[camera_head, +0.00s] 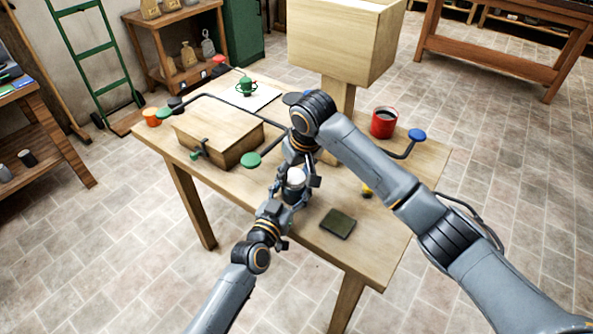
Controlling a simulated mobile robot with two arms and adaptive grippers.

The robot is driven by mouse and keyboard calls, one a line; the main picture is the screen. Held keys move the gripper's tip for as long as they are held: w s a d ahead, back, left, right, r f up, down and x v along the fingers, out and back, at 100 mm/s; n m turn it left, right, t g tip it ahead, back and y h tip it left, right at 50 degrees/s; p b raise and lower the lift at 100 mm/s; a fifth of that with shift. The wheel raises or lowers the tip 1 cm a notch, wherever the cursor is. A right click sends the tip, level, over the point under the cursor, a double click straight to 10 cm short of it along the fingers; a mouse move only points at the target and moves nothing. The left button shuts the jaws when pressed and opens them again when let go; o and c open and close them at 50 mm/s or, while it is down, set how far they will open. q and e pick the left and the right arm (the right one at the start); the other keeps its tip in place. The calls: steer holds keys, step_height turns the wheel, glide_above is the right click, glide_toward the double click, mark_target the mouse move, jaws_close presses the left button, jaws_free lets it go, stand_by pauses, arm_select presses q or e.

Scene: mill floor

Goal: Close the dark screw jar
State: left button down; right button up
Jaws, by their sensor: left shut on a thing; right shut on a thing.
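The screw jar (292,190) stands near the front edge of the wooden table, small and mostly hidden between my two grippers. A pale round top, its lid (296,176), shows above the darker body. My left gripper (287,194) comes from the front and is shut around the jar's body. My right gripper (301,172) reaches down from above and is shut at the pale lid. The lid is at the jar's mouth, but I cannot tell whether it is seated or threaded.
A wooden box (218,135) lies left of the grippers, with a green knob (250,160) near it. A dark green pad (338,223) lies right. A red mug (384,122) stands at the back right. The table's front left is clear.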

steer(key=m, duration=0.2)
steer(key=m+h, duration=0.1)
steer(key=m, duration=0.1)
steer(key=shift+s+a, duration=0.1)
steer(key=shift+a, duration=0.2)
steer(key=m+h, duration=0.1)
steer(key=m, duration=0.3)
steer(key=shift+a+m, duration=0.15)
steer(key=shift+m, duration=0.25)
steer(key=m+h, duration=0.1)
steer(key=m, duration=0.3)
steer(key=shift+a+m+h, duration=0.15)
steer(key=shift+m+h, duration=0.25)
steer(key=m, duration=0.2)
steer(key=m+g, duration=0.1)
steer(key=m, duration=0.1)
steer(key=shift+w+h, duration=0.25)
steer(key=shift+h, duration=0.15)
steer(key=o, duration=0.8)
